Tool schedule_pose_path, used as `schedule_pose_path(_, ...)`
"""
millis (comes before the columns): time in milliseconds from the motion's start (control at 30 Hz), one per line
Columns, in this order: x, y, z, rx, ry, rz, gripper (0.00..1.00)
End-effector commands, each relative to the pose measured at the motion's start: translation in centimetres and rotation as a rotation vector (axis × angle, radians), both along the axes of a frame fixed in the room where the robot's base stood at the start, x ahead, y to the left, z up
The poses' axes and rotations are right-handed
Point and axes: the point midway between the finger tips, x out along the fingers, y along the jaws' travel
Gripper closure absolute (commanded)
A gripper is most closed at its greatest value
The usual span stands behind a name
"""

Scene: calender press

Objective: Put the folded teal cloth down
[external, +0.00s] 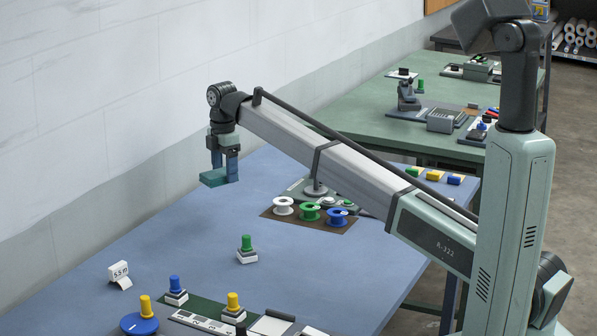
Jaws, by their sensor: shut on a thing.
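The folded teal cloth (213,178) is a small flat block in the external view. My gripper (224,170) is shut on it and holds it near the far left part of the blue table (180,215). The fingers point down and the cloth sticks out to the left of them. I cannot tell for sure whether its underside touches the table or hangs above it.
White, green and blue spools (310,211) stand on a brown mat right of my gripper. A green-topped peg (247,249) stands nearer. A white sign (120,274), pegs and a panel (205,322) fill the front.

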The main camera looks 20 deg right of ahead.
Motion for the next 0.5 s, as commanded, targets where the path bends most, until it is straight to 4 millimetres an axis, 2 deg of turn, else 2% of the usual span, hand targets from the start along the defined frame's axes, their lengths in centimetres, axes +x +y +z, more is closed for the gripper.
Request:
schedule_pose_path(33, 1.3, -0.6, 0.1, 0.0, 0.0, 0.02, 0.61)
schedule_pose_path(100, 2.0, -0.5, 0.2, 0.001, -0.001, 0.074, 0.61)
schedule_pose_path(500, 2.6, 0.0, 0.3, 0.004, -0.005, 0.399, 0.61)
